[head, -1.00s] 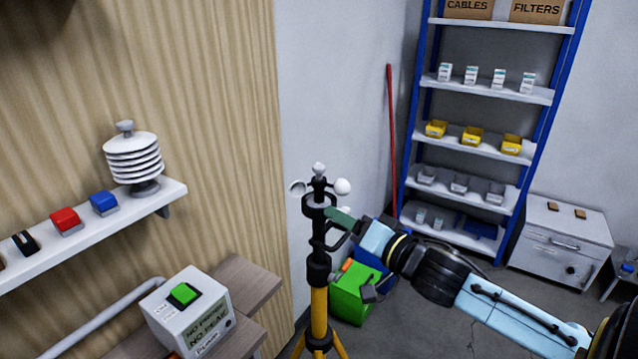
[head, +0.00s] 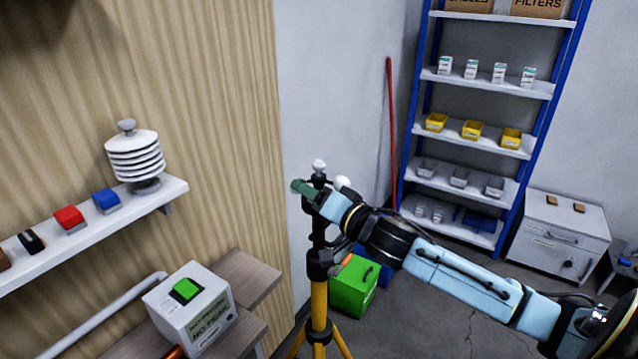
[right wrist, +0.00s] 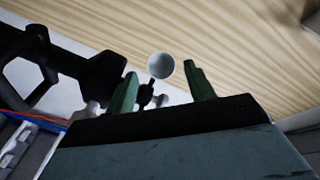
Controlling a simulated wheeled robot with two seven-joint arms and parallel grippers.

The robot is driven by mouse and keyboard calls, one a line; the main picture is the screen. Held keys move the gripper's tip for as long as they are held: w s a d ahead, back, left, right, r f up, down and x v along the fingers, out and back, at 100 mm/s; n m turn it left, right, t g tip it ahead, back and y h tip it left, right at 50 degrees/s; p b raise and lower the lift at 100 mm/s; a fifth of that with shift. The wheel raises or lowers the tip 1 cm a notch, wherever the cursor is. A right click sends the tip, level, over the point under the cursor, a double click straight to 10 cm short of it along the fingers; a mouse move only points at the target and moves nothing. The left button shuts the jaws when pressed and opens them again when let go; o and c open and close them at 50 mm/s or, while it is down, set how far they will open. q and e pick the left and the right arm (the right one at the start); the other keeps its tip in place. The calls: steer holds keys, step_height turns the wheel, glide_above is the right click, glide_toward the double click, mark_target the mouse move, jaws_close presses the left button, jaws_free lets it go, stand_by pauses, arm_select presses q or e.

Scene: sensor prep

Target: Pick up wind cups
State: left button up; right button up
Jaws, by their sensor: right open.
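The wind cups (head: 342,183) sit on top of a black mast on a yellow tripod (head: 319,300). In the head view my right gripper (head: 303,188) is up at the height of the cups and hides most of them. In the right wrist view one round white cup (right wrist: 161,66) shows between the two green fingers of the right gripper (right wrist: 160,88), near their tips. The fingers are apart and do not visibly touch the cup. My left gripper is not in view.
A wall shelf (head: 100,235) at left holds a white louvred shield (head: 135,158) and small coloured blocks. A grey box with a green button (head: 190,308) stands below it. A green crate (head: 354,287) stands behind the tripod. A blue shelving rack (head: 480,135) is at the back.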

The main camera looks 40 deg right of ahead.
steer(key=w, duration=0.4)
steer(key=shift+w+a+p, duration=0.4)
steer(key=c, duration=1)
